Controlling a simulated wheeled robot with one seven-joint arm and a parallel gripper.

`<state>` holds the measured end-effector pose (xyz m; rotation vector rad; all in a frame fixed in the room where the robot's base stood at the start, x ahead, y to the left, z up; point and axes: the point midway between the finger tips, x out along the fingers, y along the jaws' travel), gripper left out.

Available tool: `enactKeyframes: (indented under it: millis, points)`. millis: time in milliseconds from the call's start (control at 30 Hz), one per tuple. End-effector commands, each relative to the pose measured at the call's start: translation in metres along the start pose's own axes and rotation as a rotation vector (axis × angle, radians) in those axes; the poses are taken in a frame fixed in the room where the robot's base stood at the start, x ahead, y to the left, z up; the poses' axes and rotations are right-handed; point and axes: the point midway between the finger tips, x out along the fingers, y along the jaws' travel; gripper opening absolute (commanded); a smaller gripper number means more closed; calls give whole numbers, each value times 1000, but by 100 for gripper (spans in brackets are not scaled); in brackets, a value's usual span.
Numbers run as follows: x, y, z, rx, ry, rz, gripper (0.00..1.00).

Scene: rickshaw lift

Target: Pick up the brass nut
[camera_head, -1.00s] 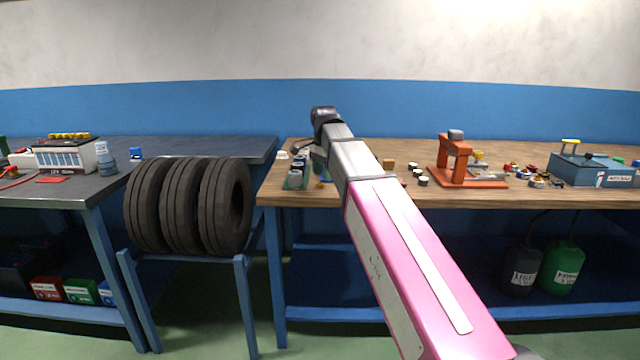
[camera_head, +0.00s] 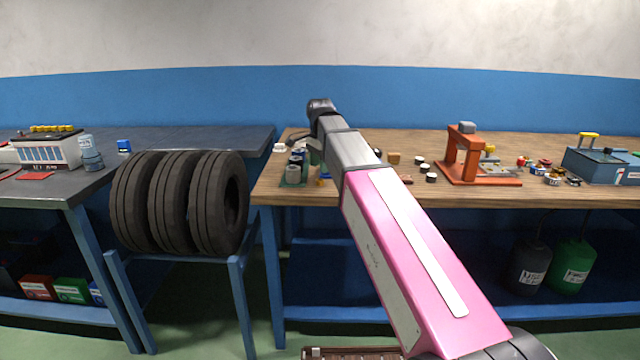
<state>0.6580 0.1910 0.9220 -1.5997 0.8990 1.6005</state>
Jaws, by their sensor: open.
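I cannot pick out the brass nut with certainty. A small brownish-gold block (camera_head: 393,158) lies on the wooden bench (camera_head: 330,195), just right of my arm; I cannot tell if it is the nut. Several small dark and pale round pieces (camera_head: 425,168) lie to its right. My gripper (camera_head: 309,143) is at the far end of the arm, above the left part of the bench, near a green holder with grey cylinders (camera_head: 293,173). Its jaws are open, with nothing seen between them; the wrist hides part of them.
An orange press (camera_head: 467,155) stands mid-bench. A cluster of small colored parts (camera_head: 547,170) and a blue-grey box (camera_head: 598,165) are further right. Black tires (camera_head: 180,205) sit on a blue rack at left, beside a dark bench (camera_head: 190,140). The bench's front edge faces me.

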Motion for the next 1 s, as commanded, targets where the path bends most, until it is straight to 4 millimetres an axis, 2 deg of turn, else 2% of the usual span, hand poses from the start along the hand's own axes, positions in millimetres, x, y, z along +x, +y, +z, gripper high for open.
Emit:
enactKeyframes:
  millis: [233, 533, 833, 1000]
  points:
    - [14, -1, 1, 0, 0, 0, 58]
    - [52, -3, 2, 0, 0, 1, 58]
    - [56, -4, 2, 0, 0, -1, 58]
    - [56, -4, 2, 0, 0, -1, 5]
